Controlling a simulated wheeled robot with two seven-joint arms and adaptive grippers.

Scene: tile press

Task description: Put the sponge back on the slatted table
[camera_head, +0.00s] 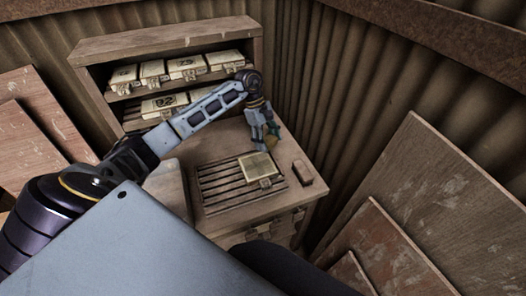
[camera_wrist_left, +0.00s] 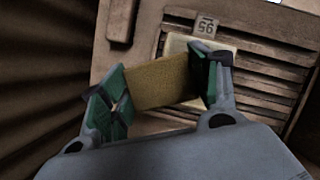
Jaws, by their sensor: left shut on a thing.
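My left gripper (camera_head: 268,138) is shut on the sponge, a tan-yellow block, above the back right part of the table. In the left wrist view the sponge (camera_wrist_left: 158,83) spans between the green pads of my left gripper (camera_wrist_left: 165,88). In the head view the sponge is mostly hidden by the fingers. The slatted table (camera_head: 214,186) lies in front of and below the gripper; its slats also show in the left wrist view (camera_wrist_left: 275,72). My right gripper is not in view.
A pale tile (camera_head: 257,166) with a numbered tag lies on the slats. A brown block (camera_head: 303,172) sits at the table's right edge. A shelf (camera_head: 165,43) with several tagged tiles stands behind. Boards lean on the right (camera_head: 440,200) and left. The left slats are clear.

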